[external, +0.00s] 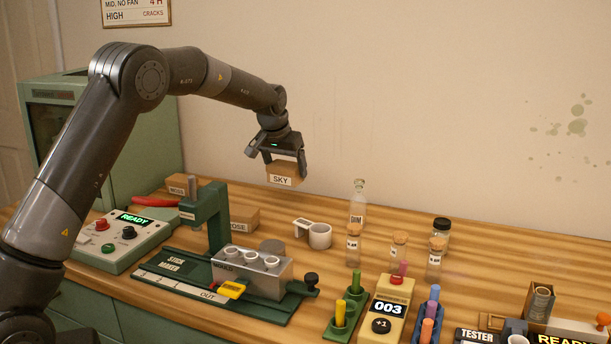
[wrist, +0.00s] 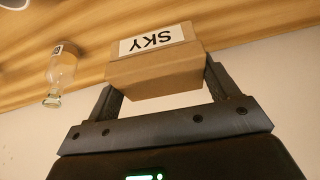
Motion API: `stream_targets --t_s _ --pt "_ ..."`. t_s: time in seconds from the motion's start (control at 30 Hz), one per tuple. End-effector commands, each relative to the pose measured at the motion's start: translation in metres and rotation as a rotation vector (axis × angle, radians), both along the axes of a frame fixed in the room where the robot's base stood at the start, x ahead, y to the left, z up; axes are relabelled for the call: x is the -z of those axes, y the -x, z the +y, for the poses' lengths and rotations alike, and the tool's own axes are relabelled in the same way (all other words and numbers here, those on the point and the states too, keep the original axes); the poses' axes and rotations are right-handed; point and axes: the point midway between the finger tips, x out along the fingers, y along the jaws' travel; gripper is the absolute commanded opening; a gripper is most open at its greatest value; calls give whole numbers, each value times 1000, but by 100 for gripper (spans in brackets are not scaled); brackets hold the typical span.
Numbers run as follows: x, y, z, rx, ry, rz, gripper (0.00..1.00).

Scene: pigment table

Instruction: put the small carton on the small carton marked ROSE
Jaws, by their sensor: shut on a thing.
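My gripper (external: 284,155) is shut on a small brown carton marked SKY (external: 283,174) and holds it in the air above the table. The carton also shows between the fingers in the wrist view (wrist: 155,72), its label upside down there. The small carton marked ROSE (external: 243,219) stands on the table at the left, below and left of my gripper. The green press column hides part of it and of its label. Another small carton, its label reading MOSS (external: 179,187), stands farther back left.
A green stick maker (external: 208,225) with a metal mould block (external: 262,280) stands in front of the ROSE carton. Glass bottles (external: 357,208), a counter (external: 388,312) and stick holders stand farther right. A control box (external: 118,240) is at the left.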

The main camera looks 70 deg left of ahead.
Motion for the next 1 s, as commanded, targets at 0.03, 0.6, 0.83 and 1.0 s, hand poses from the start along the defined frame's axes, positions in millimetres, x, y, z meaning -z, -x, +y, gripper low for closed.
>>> stream_targets --t_s 0.03,0.6,0.83,1.0 --pt "-4 -1 -5 1 -2 -1 54" --pt "-52 75 -94 -50 -7 0 54" --pt "-57 106 -119 -67 -3 0 54" --pt "-54 115 -118 -74 -1 -1 54"
